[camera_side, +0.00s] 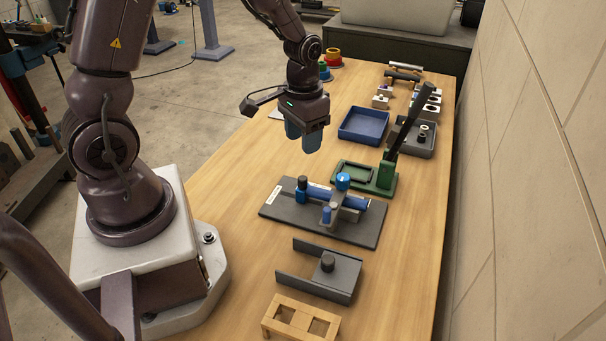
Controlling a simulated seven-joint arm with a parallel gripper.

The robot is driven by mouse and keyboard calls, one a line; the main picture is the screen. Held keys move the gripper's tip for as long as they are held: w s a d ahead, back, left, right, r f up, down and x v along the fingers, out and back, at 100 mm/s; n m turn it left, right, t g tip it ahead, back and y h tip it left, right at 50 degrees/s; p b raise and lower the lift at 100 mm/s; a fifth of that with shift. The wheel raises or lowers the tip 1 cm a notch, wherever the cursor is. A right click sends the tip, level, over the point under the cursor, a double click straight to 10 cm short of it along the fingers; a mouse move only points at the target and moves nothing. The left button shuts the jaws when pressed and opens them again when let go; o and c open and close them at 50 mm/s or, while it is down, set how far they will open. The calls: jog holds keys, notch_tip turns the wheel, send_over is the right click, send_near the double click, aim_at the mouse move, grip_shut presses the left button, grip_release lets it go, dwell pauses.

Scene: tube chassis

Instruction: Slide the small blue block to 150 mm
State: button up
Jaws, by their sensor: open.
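A dark grey board (292,213) lies on the wooden table and carries a blue tube (319,193) running lengthwise. A small blue block with a dark top (301,190) sits at the tube's left end. Another small blue piece (327,214) stands at the near side of the tube, by a grey mount. A round blue knob (343,181) stands above the tube. I cannot tell which blue piece is the task's block, and no 150 mm mark is legible. My gripper (302,141), with blue fingers, hangs above and behind the board, open and apart from it.
A green base with a black lever (409,124) stands just behind the board, with a blue tray (363,125) farther back. In front are a grey channel fixture (319,275) and a wooden frame (300,318). A wall runs along the right. Bare table lies left of the board.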

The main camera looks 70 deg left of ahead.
aim_at(303, 177)
notch_tip(303, 177, down, 10)
dwell(0.4)
